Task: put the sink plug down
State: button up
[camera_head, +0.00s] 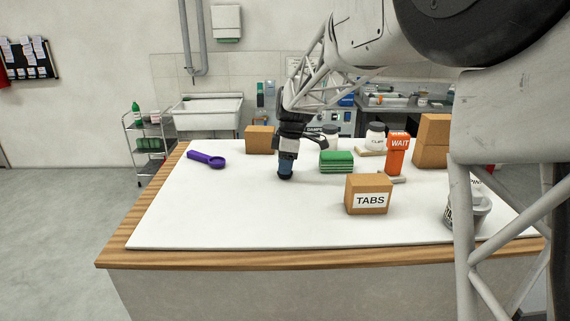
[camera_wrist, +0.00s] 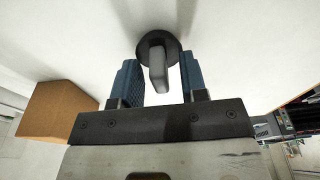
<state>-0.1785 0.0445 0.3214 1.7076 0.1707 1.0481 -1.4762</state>
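The sink plug, a dark round disc with a grey upright tab handle (camera_wrist: 157,68), shows in the wrist view just ahead of my fingertips, against the white tabletop (camera_head: 230,215). My gripper (camera_wrist: 156,66) has its two blue fingers apart, one on each side of the handle. A gap shows between the handle and each finger. In the head view my gripper (camera_head: 285,175) points down, low over the middle of the table. There the plug is mostly hidden by the fingers, with only a dark edge at their tips.
A cardboard box (camera_head: 259,139) stands behind my gripper. A green stack (camera_head: 336,163) is close on the right, with a TABS box (camera_head: 367,195) nearer the front and an orange WAIT box (camera_head: 397,155) farther right. A purple scoop (camera_head: 206,159) lies left. The front left tabletop is clear.

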jog(key=shift+r, duration=0.15)
notch_tip(320, 180, up, 12)
jog(key=d, duration=0.1)
jog(key=shift+d, duration=0.4)
dwell(0.7)
jog(key=s+d+f+m+t+h, duration=0.1)
jog(key=s+d+m, duration=0.4)
jog(key=s, duration=0.7)
jog(key=s+d+m, duration=0.4)
jog(key=s+d, duration=0.1)
jog(key=s, duration=0.6)
jog(key=s+d+f+m, duration=0.1)
jog(key=s+f+m, duration=0.2)
jog(key=s, duration=0.4)
jog(key=s+d+f+m+t, duration=0.1)
jog(key=s+d+f+m, duration=0.1)
jog(key=s, duration=0.5)
jog(key=s+d+f+m+h, duration=0.1)
jog(key=s+f+m, duration=0.3)
jog(key=s, duration=0.3)
jog(key=shift+s+d+f+t, duration=0.25)
jog(key=shift+d+f+t, duration=0.05)
jog(key=shift+f, duration=0.2)
